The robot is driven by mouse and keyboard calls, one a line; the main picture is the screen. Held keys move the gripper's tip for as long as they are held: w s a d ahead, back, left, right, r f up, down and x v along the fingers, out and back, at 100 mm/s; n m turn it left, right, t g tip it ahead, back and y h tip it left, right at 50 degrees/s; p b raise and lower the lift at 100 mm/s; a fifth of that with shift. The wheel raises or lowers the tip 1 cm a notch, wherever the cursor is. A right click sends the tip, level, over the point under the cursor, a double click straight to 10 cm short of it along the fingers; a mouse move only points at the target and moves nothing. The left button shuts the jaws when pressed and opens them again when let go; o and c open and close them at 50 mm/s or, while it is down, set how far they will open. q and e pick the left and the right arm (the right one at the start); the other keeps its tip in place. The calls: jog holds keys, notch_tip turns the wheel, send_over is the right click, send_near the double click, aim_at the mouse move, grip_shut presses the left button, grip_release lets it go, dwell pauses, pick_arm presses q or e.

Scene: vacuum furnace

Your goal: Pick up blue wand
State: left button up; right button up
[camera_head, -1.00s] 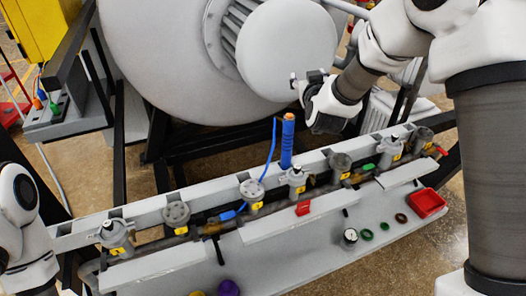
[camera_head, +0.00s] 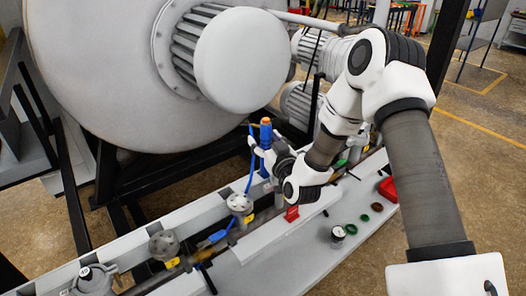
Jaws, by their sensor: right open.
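The blue wand (camera_head: 265,136) stands upright behind the pipe manifold, with an orange top and a blue hose (camera_head: 250,172) running down from it. My right gripper (camera_head: 262,155) is at the wand's middle, its open fingers at the wand and partly covering it. A white fingertip shows just left of the wand. I cannot tell whether the fingers touch it. My left gripper is out of view.
A grey pipe manifold with valves (camera_head: 163,245) runs along the pale bench (camera_head: 275,270). The large furnace vessel (camera_head: 110,80) and its round end cap (camera_head: 240,60) stand behind.

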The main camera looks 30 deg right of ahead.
jog(key=shift+w+d, duration=0.2)
jog(key=shift+w, duration=0.3)
jog(key=shift+d+f, duration=0.1)
jog(key=shift+d, duration=0.25)
jog(key=shift+a, duration=0.2)
grip_shut()
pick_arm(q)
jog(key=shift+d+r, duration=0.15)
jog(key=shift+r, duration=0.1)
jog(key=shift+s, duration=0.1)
pick_arm(e)
jog(key=shift+d, duration=0.1)
